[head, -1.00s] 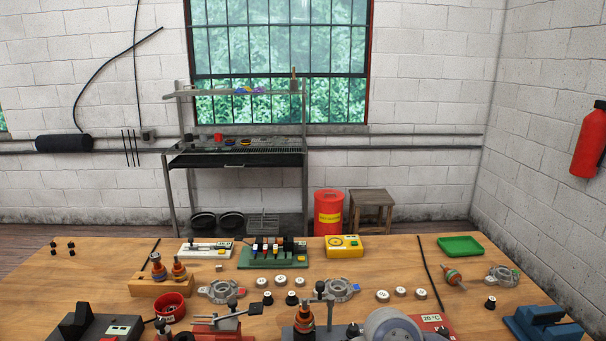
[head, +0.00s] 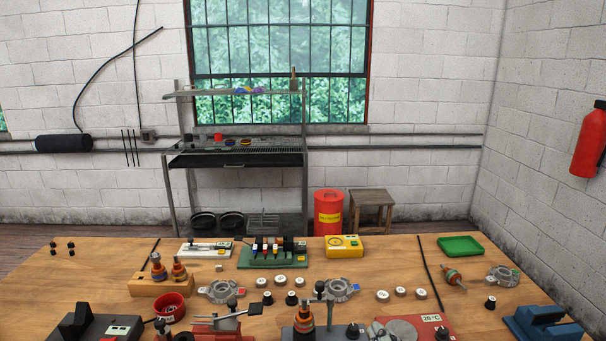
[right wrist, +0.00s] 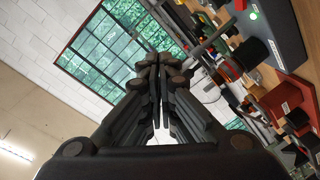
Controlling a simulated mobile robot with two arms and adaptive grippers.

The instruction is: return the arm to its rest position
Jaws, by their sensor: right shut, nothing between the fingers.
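My right gripper (right wrist: 160,66) shows in the right wrist view, with its dark fingers brought together and nothing between them. It is clear of the bench parts there, with the wall and window behind its fingertips. No gripper can be made out in the head view. My left gripper is in neither current view.
The wooden bench (head: 95,290) fills the lower head view. Near its front edge are a red heater plate (head: 437,322), a blue fixture (head: 542,322) and a red cup (head: 169,307). A green tray (head: 460,246) and a yellow meter (head: 344,246) stand at the back. The bench's left side is mostly bare.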

